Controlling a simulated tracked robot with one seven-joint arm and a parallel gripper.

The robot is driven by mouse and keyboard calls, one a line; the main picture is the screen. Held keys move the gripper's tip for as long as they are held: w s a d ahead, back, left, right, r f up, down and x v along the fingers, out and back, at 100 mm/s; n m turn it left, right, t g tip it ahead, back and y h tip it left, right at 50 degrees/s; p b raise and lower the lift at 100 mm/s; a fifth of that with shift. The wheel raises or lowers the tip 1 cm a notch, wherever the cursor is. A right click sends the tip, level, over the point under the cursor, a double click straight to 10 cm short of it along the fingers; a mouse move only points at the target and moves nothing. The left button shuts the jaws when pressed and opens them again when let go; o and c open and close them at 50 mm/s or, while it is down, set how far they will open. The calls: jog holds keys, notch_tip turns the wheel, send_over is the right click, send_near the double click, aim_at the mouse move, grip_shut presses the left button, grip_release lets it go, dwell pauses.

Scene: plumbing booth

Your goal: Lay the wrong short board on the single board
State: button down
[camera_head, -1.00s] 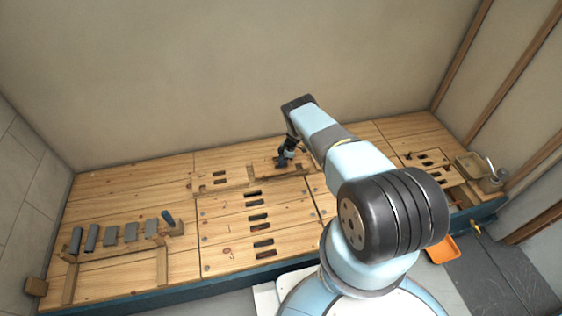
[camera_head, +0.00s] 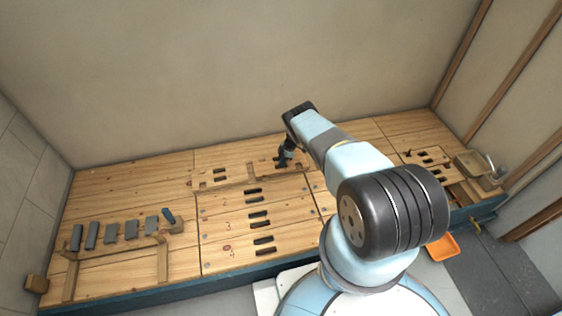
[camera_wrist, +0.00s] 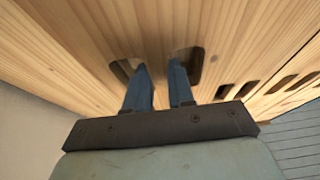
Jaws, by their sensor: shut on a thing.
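Light wooden boards with paired dark hand slots lie along the bench. Three slotted boards lie in the middle (camera_head: 228,222), with a shorter slotted one behind them (camera_head: 205,172). My gripper (camera_head: 283,160) is at the back of the bench, right of that rear pair of slots. In the wrist view its two blue fingers (camera_wrist: 160,85) reach into two slots of a wooden board (camera_wrist: 155,40), shut on the wood between them. I cannot tell whether this board is lifted or still rests on the bench. Which board is the single one is not clear.
Several grey pieces (camera_head: 112,232) stand in a row on a wooden rack at the left. Another slotted piece (camera_head: 428,157) and a beige box (camera_head: 475,166) are at the right end. An orange tray (camera_head: 442,246) is below the bench front. The back wall is close behind my gripper.

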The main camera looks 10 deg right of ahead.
jog(key=shift+f, duration=0.15)
dwell(0.7)
jog(key=c, duration=0.9)
grip_release()
